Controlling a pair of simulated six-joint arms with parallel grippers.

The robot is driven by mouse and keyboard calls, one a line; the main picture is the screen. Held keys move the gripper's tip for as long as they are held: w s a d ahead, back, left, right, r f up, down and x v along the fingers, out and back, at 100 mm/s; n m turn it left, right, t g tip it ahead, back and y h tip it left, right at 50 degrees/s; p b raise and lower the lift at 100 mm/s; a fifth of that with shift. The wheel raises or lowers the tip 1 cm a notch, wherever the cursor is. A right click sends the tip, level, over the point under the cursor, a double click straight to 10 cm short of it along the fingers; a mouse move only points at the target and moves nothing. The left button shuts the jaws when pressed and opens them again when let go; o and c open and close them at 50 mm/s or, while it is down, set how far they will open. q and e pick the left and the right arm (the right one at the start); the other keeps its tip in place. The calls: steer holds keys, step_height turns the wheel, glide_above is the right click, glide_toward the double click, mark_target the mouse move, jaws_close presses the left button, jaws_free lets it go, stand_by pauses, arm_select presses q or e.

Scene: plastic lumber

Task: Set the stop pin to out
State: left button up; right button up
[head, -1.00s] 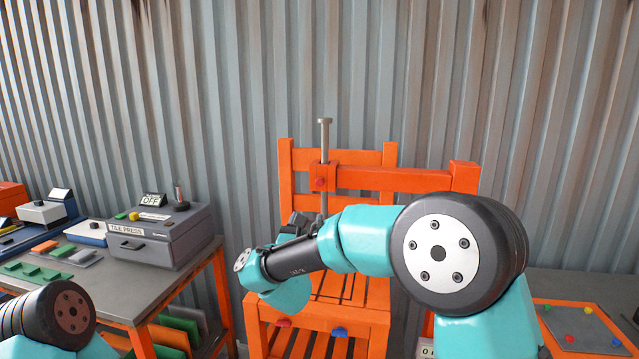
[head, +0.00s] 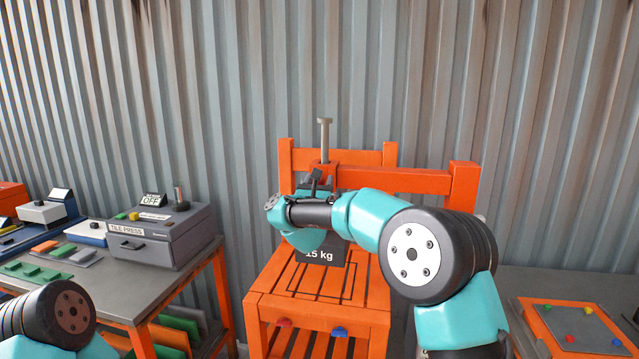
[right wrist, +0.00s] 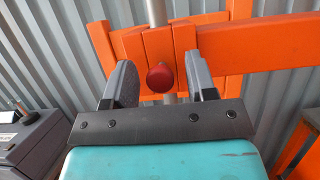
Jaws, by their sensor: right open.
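The stop pin shows as a round red knob (right wrist: 161,77) on the front of an orange block (right wrist: 158,45) in the right wrist view. My right gripper (right wrist: 160,80) is open, with one finger to each side of the knob and gaps between. In the head view my right gripper (head: 316,182) is in front of the orange block and hides the knob. A grey metal post (head: 325,140) with a flat cap rises through the block. My left arm shows only at the lower left; its gripper is out of view.
A dark weight marked 15 kg (head: 335,254) is below my right wrist, over the slatted orange stand (head: 270,290). An orange beam (head: 400,180) runs right from the block. A grey tile press (head: 165,240) stands on the left table. A panel with coloured knobs (head: 570,320) is at right.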

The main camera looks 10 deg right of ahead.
steer(key=shift+w+d, duration=0.1)
steer(key=shift+w, duration=0.1)
steer(key=shift+r, duration=0.1)
steer(key=shift+c, duration=0.5)
jaws_close()
